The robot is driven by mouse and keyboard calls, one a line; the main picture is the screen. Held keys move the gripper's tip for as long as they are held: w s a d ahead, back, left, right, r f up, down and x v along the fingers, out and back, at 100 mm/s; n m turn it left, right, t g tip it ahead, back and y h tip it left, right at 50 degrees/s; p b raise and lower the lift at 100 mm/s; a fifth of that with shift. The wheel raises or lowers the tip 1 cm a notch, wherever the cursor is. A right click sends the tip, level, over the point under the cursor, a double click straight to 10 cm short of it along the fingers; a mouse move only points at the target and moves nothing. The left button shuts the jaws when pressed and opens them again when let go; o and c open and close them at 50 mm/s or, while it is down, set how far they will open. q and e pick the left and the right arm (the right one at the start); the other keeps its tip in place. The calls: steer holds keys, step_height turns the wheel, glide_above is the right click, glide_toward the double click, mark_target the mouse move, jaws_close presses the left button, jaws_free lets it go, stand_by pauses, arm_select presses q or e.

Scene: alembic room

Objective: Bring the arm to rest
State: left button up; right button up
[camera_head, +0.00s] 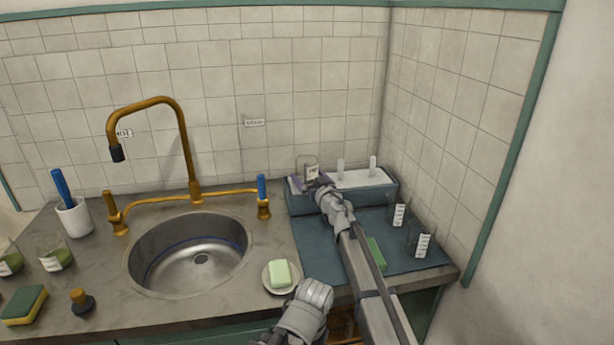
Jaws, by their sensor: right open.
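My right arm reaches up from the bottom edge across the blue-grey mat (410,244). My right gripper (317,182) is open at the left end of the raised rack (350,199) behind the mat. A labelled glass beaker (308,168) stands right at its fingertips; whether they touch it I cannot tell. The gripper's wrist partly hides the rack's front. A grey jointed part of mine shows at the bottom middle, but no left gripper fingers can be made out there.
A soap dish (268,284) with green soap (280,273) lies left of my arm. The sink (190,255) with its brass tap (186,140) is further left. Two labelled beakers (398,208) (421,238) stand at the mat's right side, and a green sponge (376,252) lies beside my forearm.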

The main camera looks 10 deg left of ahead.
steer(key=v, duration=0.6)
steer(key=shift+s+d, duration=0.2)
steer(key=shift+s, duration=0.1)
